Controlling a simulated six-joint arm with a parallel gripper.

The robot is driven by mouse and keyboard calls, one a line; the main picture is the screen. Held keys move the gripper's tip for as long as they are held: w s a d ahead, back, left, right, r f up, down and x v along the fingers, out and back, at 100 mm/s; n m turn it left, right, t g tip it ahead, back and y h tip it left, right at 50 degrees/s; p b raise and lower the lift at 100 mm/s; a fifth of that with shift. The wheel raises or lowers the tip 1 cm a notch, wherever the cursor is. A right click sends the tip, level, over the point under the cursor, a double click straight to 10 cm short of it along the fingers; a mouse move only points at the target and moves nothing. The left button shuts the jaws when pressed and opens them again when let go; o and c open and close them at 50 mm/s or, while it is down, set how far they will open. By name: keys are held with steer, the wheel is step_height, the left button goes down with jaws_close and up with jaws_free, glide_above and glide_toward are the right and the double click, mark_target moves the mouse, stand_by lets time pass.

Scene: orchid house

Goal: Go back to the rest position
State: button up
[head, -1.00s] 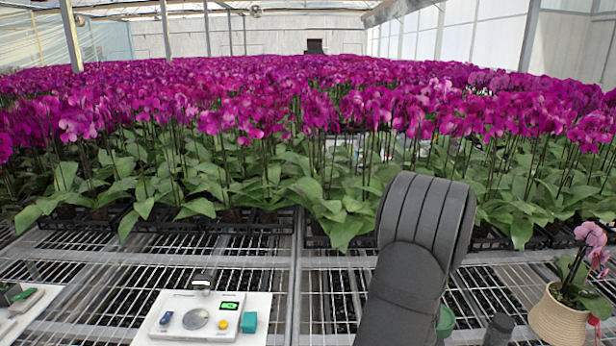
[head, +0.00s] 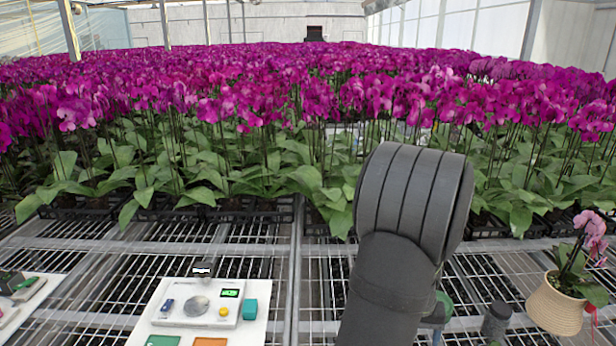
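A dark grey, ribbed part of my arm rises from the bottom edge, right of the middle, in the head view. It stands in front of the metal grid bench (head: 313,285) and some orchid leaves. My gripper does not show, so its opening and anything in it cannot be seen.
A white board (head: 258,325) at the lower left bears a device with a round plate (head: 196,306), a teal block (head: 250,309), and green and orange patches. A potted orchid (head: 556,303) and a dark bottle (head: 496,321) stand at right. Dense orchids (head: 300,100) fill the back.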

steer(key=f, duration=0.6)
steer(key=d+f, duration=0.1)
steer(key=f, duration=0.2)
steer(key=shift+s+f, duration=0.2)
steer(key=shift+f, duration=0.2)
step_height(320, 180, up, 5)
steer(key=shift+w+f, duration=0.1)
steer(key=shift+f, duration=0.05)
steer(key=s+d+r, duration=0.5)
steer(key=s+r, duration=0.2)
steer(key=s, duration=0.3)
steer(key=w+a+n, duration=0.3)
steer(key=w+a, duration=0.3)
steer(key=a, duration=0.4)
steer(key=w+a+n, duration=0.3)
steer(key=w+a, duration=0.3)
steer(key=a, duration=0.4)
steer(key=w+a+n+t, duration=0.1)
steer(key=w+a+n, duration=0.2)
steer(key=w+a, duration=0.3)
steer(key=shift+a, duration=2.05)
